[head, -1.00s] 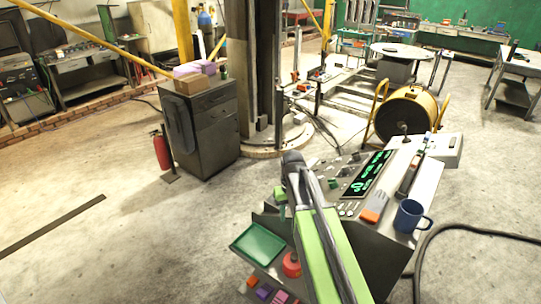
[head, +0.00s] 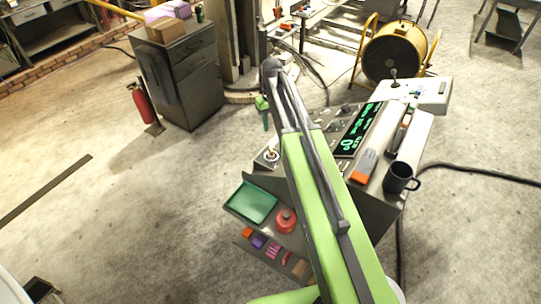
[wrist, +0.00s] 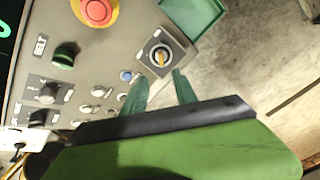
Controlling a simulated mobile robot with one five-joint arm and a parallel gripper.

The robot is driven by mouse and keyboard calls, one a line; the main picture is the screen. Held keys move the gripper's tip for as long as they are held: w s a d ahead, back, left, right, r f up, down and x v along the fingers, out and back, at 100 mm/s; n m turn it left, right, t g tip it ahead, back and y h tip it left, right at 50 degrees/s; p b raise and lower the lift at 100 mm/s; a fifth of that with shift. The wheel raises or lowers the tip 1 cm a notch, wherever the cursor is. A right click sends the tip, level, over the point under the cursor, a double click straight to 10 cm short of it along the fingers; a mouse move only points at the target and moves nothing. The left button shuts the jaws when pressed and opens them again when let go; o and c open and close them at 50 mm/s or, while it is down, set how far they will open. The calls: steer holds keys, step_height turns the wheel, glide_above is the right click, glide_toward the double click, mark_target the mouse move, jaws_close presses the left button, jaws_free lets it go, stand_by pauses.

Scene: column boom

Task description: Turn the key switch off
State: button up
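The key switch (wrist: 160,55) is a square grey plate with a round face and a yellow key piece, at the panel's edge in the wrist view. The key piece stands roughly upright in that picture. In the head view the key switch (head: 269,155) shows at the console's near left corner. My gripper (wrist: 160,76) has two green fingers spread apart with nothing between them. The fingertips appear just short of the switch plate, one toward each side. In the head view my gripper (head: 264,112) hangs above the console's left side. Whether it touches anything is unclear.
A red emergency button (wrist: 98,10), a green knob (wrist: 64,55) and several small buttons share the panel. A green tray (head: 250,202) and red roll (head: 286,222) sit below. A mug (head: 401,177) stands at right. Floor to the left is mostly clear.

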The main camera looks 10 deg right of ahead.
mark_target(271, 149)
steer(key=f+b, duration=0.5)
steer(key=f, duration=0.2)
steer(key=f+b, duration=0.6)
steer(key=f, duration=0.1)
steer(key=shift+w+a+f+b, duration=0.15)
steer(key=shift+a+f+b, duration=0.05)
steer(key=shift+f+b, duration=0.1)
steer(key=shift+s+d+r, duration=0.1)
steer(key=shift+s+r, duration=0.1)
steer(key=shift+r, duration=0.15)
steer(key=shift+s+d+r, duration=0.15)
steer(key=shift+s+r, duration=0.05)
steer(key=shift+r, duration=0.3)
steer(key=c, duration=0.6)
steer(key=shift+w, duration=0.1)
jaws_close()
steer(key=shift+w+a, duration=0.2)
steer(key=shift+w, duration=0.05)
